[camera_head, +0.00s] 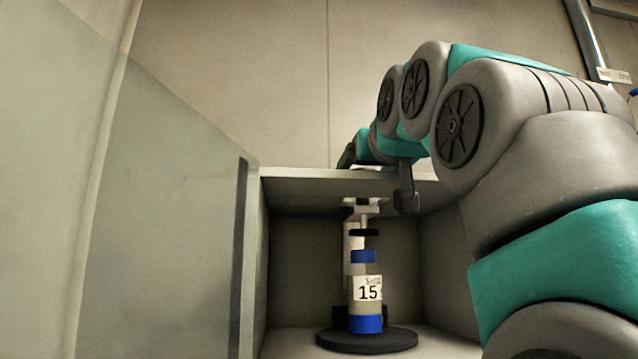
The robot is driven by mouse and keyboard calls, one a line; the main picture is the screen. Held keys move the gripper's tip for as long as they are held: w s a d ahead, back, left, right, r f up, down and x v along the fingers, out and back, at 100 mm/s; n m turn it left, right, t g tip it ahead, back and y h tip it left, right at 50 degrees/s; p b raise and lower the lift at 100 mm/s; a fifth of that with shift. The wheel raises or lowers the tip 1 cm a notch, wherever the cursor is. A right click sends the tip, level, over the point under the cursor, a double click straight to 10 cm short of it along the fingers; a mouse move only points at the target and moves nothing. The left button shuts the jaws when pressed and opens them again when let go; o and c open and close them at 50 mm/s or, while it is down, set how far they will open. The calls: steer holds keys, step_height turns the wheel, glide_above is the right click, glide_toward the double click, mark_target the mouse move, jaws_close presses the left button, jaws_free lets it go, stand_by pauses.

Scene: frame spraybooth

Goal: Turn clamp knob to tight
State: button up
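A flat dark disc (364,233), which looks like the clamp knob, sits just above the top of an upright cylindrical piece (367,268) inside the open booth. The cylinder has blue bands and a white label reading 15. A pale bracket (361,208) with a thin stem is above the disc. No tight or loose marking can be made out. My gripper (406,202) hangs down at the booth's front opening, right of the disc and higher, apart from it in the picture. Only a dark tip shows, so its opening cannot be read.
The booth (285,190) has a top panel and side walls around the cylinder. A round black base (367,342) carries the cylinder. A large pale panel (170,200) stands at the left. My arm fills the right side. Space left of the cylinder is clear.

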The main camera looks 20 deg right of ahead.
steer(key=c, duration=1.1)
steer(key=m+h, duration=0.1)
steer(key=h, duration=0.1)
steer(key=m+g+h, duration=0.1)
steer(key=m+h, duration=0.1)
steer(key=shift+w+a+g, duration=0.15)
steer(key=shift+g, duration=0.15)
steer(key=shift+a+r+m+g+h, duration=0.15)
steer(key=shift+m+g+h, duration=0.6)
steer(key=shift+h, duration=0.45)
steer(key=o, duration=1.4)
